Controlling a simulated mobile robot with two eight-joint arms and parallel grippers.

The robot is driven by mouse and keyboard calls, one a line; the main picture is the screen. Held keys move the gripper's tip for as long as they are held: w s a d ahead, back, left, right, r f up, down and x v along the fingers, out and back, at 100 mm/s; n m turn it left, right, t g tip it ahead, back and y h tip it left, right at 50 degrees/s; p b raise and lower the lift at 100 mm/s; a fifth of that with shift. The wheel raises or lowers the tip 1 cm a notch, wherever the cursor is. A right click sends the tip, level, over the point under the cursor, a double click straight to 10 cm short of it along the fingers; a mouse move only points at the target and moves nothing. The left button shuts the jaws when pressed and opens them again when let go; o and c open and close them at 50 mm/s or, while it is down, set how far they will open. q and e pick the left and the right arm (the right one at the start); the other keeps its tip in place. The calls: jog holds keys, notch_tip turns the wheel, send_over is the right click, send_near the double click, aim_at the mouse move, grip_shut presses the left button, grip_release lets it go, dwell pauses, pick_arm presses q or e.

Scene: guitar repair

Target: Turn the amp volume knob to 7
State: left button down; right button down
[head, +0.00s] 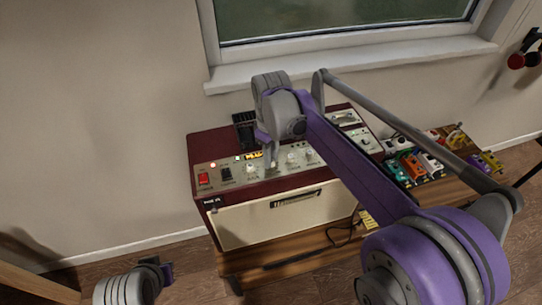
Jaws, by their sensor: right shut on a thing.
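The amp (270,220) is dark red with a cream front and stands on a low wooden bench below the window. Its grey control panel carries a row of pale knobs, such as this knob (309,155).
A red power switch (203,179) and a black switch (226,174) are on the panel's left. Several colourful pedals (430,162) sit to the right. My right arm crosses over the amp's right side. The bench (300,262) holds the amp; a window sill (350,64) is behind.

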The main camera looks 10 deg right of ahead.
jog(key=m, duration=0.5)
jog(key=shift+m, duration=0.3)
jog(key=m, duration=1)
jog(key=shift+m, duration=0.4)
jog(key=m, duration=0.5)
jog(key=shift+m, duration=0.4)
jog(key=c, duration=0.7)
grip_release()
jog(key=shift+r, duration=0.1)
